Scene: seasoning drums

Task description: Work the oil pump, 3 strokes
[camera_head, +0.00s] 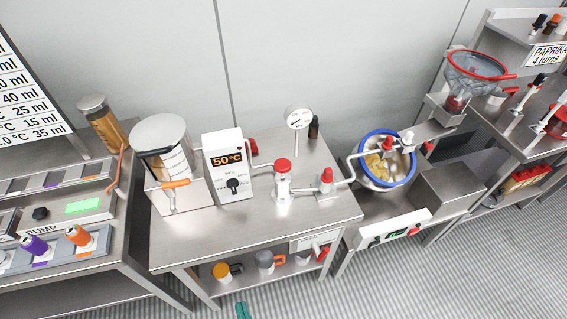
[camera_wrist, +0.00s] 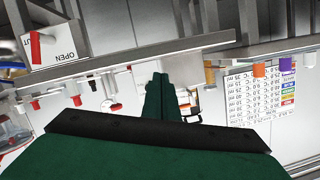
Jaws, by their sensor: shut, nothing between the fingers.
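In the head view, a clear cylinder of amber liquid (camera_head: 107,130) stands on the left bench, with a slim orange lever (camera_head: 120,168) beside it. A PUMP label (camera_head: 42,230) is on that bench's front, below a green display (camera_head: 84,206). I take the cylinder and lever as the oil pump; the pictures do not name it plainly. My gripper's teal tip (camera_head: 243,311) shows at the bottom edge of the head view, in front of the middle table and well apart from the lever. In the wrist view my green fingers (camera_wrist: 160,98) are together and hold nothing.
The middle table (camera_head: 185,251) carries a steel jug (camera_head: 160,143), a 50°C heater box (camera_head: 231,168) and red-capped valves (camera_head: 283,178). Mugs stand on its lower shelf. A blue-rimmed bowl (camera_head: 364,176) is to the right. The striped floor in front is open.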

